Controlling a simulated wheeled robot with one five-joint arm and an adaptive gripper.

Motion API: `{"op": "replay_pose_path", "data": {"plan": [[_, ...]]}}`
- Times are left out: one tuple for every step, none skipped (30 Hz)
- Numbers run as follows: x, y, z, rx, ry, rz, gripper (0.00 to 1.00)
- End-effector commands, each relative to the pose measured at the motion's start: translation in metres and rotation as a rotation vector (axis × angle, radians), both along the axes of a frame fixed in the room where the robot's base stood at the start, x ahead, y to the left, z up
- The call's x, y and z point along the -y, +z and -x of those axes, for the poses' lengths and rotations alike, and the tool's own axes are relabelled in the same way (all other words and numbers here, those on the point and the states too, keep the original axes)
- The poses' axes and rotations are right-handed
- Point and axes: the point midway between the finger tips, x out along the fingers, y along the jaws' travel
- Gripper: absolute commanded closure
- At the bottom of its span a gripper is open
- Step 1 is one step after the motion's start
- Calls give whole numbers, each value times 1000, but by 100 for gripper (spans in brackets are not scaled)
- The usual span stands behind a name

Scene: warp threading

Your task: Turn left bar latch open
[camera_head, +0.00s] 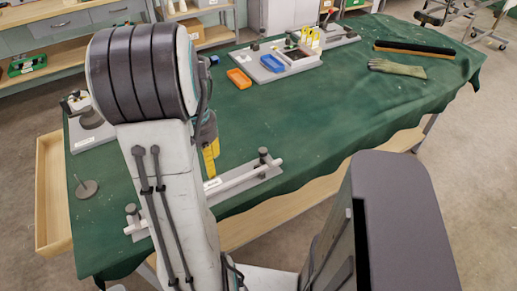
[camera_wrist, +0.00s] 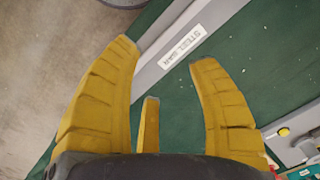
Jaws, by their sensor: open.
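The bar fixture, a grey base (camera_head: 240,186) with a pale bar (camera_head: 238,180) along it, lies near the front edge of the green table. A dark-knobbed latch (camera_head: 132,210) stands at its left end and another dark-knobbed latch (camera_head: 264,155) at its right end. My gripper (camera_head: 212,158) shows yellow fingers above and behind the bar's middle, partly hidden by my arm. In the wrist view my gripper (camera_wrist: 163,58) is open and empty, with the bar's label "STEEL BAR" (camera_wrist: 182,45) just beyond the fingertips. No latch is clearly visible in the wrist view.
A glove (camera_head: 397,68) and a dark brush-like strip (camera_head: 414,49) lie back right. A round disc (camera_head: 86,188) lies at left. The right front cloth is clear.

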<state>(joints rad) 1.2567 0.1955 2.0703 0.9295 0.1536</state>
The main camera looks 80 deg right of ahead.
Motion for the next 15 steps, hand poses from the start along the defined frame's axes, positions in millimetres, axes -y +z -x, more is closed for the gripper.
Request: {"op": "replay_pose_path", "data": {"plan": [[25,-13,21,-6,-121,-13,46],[38,-18,32,-9,-190,-16,46],[56,-25,49,-12,-288,-20,46],[68,-30,61,-14,-364,-20,46],[81,-35,73,-16,-444,-19,46],[97,-39,88,-18,-548,-12,46],[108,-42,97,-19,-622,-6,46],[118,-43,106,-20,-697,2,46],[129,-43,113,-20,-784,12,46],[135,-42,117,-20,-842,20,46],[140,-41,119,-19,-893,28,46],[146,-39,121,-18,-954,36,46],[148,-38,122,-18,-996,39,46],[151,-37,123,-18,-1033,42,46],[153,-36,123,-17,-1076,46,46]]}}
